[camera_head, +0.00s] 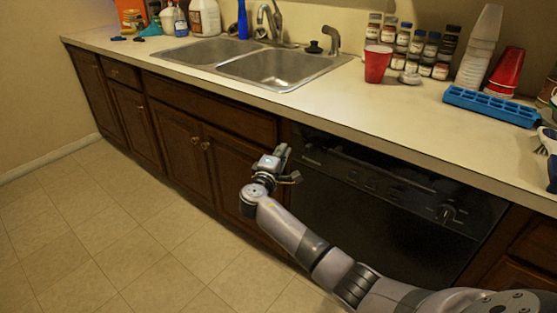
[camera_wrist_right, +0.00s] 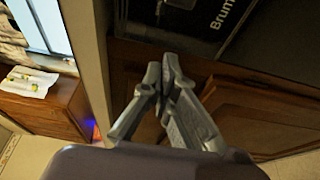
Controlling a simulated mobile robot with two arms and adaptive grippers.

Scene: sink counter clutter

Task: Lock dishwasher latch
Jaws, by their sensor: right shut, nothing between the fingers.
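The black dishwasher (camera_head: 360,222) is built in under the counter at the right of the head view, its door looking closed. A dark strip, perhaps the latch or handle, runs along its upper front, and a knob (camera_head: 447,213) sits at its right. Whether the latch is locked cannot be told. My right gripper (camera_head: 290,164) is near the dishwasher's upper left corner, beside the brown cabinet; contact cannot be told. In the right wrist view the right gripper's fingers (camera_wrist_right: 166,80) are together and empty, below a black panel (camera_wrist_right: 200,18) lettered "Brum". My left gripper is out of view.
The counter (camera_head: 290,108) overhangs the dishwasher and cabinets (camera_head: 190,145). On it are a sink (camera_head: 275,68), a red cup (camera_head: 377,63), several spice jars (camera_head: 420,48), stacked cups (camera_head: 480,50) and a blue tray (camera_head: 490,105). The tiled floor (camera_head: 130,235) at left is clear.

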